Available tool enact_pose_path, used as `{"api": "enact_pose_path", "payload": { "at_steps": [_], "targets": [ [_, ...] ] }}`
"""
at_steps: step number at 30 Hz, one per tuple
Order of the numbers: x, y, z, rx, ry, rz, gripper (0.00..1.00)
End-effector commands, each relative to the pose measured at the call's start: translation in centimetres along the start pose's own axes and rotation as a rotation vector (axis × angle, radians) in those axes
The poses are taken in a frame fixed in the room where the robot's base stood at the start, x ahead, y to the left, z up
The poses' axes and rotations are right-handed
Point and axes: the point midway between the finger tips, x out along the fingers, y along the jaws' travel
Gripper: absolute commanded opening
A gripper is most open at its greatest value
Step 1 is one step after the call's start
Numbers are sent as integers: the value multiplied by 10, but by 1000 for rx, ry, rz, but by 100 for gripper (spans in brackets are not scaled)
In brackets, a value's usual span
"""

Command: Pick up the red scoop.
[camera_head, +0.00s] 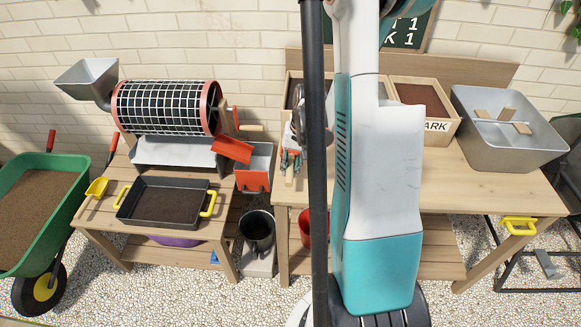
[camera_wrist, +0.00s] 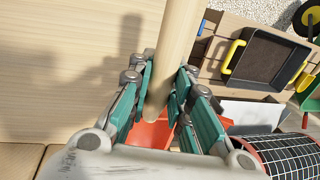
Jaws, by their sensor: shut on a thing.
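The red scoop has a pale wooden handle (camera_head: 289,180), which points towards the front of the bench. In the wrist view this handle (camera_wrist: 178,45) runs down between the two finger pads. The scoop's red part (camera_wrist: 150,132) shows beyond the fingers, partly covered by them. My gripper (camera_wrist: 158,100) is shut on the handle. In the head view my gripper (camera_head: 291,160) is at the left of the right-hand bench, and my arm hides much of the area. I cannot tell whether the scoop touches the bench top.
A drum sieve (camera_head: 165,108) with a red chute (camera_head: 232,149) stands to the left. A black tray (camera_head: 165,202) with yellow handles sits on the lower left bench. A wooden box (camera_head: 437,126) and a grey metal tub (camera_head: 510,140) stand at the right. The right-hand bench top (camera_head: 480,195) is clear in front.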

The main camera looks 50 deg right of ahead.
Motion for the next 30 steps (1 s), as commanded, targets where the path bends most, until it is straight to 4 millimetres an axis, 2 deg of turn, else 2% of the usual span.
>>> {"api": "enact_pose_path", "payload": {
  "at_steps": [12, 18, 24, 30],
  "targets": [
    [-108, -22, 0, 0, 0, 0, 0],
    [-150, -30, 0, 0, 0, 0, 0],
    [-172, -34, 0, 0, 0, 0, 0],
    [-177, -35, 0, 0, 0, 0, 0]
  ]
}}
